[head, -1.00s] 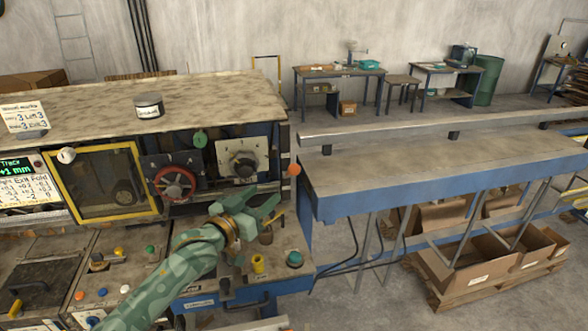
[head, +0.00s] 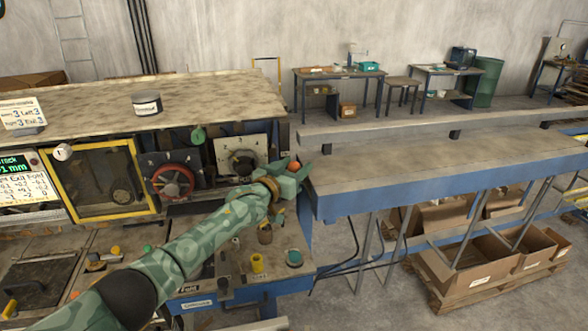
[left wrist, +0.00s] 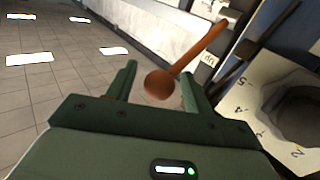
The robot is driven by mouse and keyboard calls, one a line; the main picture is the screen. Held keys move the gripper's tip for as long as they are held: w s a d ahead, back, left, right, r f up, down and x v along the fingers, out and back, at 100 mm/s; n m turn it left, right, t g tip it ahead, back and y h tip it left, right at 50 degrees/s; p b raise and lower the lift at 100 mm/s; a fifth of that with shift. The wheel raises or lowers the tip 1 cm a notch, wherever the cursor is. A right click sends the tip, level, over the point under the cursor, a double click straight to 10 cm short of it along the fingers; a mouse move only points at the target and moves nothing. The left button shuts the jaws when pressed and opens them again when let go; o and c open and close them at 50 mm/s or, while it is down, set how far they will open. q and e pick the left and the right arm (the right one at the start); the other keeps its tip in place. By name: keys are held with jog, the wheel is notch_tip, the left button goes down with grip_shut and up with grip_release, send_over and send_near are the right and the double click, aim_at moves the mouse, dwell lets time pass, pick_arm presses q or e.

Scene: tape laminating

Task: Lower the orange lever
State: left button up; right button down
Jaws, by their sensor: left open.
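The orange lever has a round ball end (left wrist: 159,84) and a rod (left wrist: 203,48) running up and right in the left wrist view. In the head view only its orange ball (head: 295,165) shows, at the right end of the machine, partly hidden by my gripper. My left gripper (head: 293,178) is open at the lever. In the left wrist view its two fingers (left wrist: 159,72) stand on either side of the ball, with a gap visible at the left finger. Whether the right finger touches the ball I cannot tell. My right gripper is not in view.
A white dial plate (head: 240,157) and a red handwheel (head: 172,182) are left of the gripper. A long grey bench (head: 430,170) stands close on the right. Below are a yellow knob (head: 257,263) and a teal button (head: 294,258).

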pick_arm(q)
grip_shut()
jog(key=shift+s+d+f+b, duration=0.1)
jog(key=shift+s+f+b, duration=0.1)
jog(key=shift+f+b, duration=0.3)
notch_tip(320, 180, down, 6)
jog(key=s+m+t+h+b, duration=0.2)
jog(key=m+b, duration=0.1)
jog(key=b, duration=0.6)
jog(key=shift+s+d+f, duration=0.2)
jog(key=shift+s+d, duration=0.05)
jog(key=shift+d, duration=0.05)
